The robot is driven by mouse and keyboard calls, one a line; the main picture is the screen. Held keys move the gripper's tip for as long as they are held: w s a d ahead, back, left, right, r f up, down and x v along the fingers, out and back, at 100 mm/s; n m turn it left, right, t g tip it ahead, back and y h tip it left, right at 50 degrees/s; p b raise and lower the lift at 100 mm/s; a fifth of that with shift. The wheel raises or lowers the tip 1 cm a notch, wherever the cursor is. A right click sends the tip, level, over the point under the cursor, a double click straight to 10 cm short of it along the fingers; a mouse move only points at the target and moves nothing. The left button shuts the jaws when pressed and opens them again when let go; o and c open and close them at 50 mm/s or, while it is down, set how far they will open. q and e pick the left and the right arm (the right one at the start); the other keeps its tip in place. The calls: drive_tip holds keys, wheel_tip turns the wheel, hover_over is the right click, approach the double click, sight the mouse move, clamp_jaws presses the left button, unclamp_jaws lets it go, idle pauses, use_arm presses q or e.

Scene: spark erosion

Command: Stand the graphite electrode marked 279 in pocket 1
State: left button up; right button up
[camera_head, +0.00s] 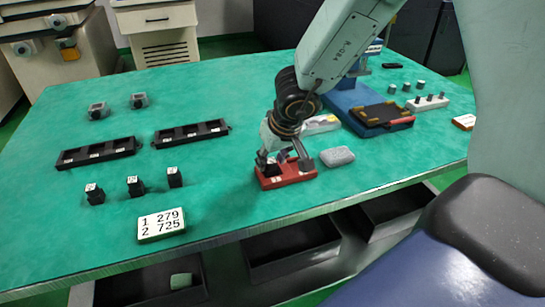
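A white card (162,224) at the front left reads "1 279" and "2 725". Three small dark blocks with white marks, at the left (95,194), middle (135,186) and right (174,177), stand behind it; their marks are too small to read. Two black trays with pockets, one left (97,152) and one right (191,134), lie behind the blocks. My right gripper (284,160) points down over a red block (286,178) with a small white label. Its fingers look spread; whether they touch the red block is unclear. My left gripper is out of view.
A grey rounded lump (337,156) lies right of the red block. A blue base with a dark plate (381,112) and a white rack with dark pegs (427,103) stand at the right. Two grey fittings (139,101) sit at the back left. The green table (230,205) is clear at front centre.

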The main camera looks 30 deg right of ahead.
drive_tip(key=shift+o, duration=0.8)
drive_tip(key=v, duration=1.2)
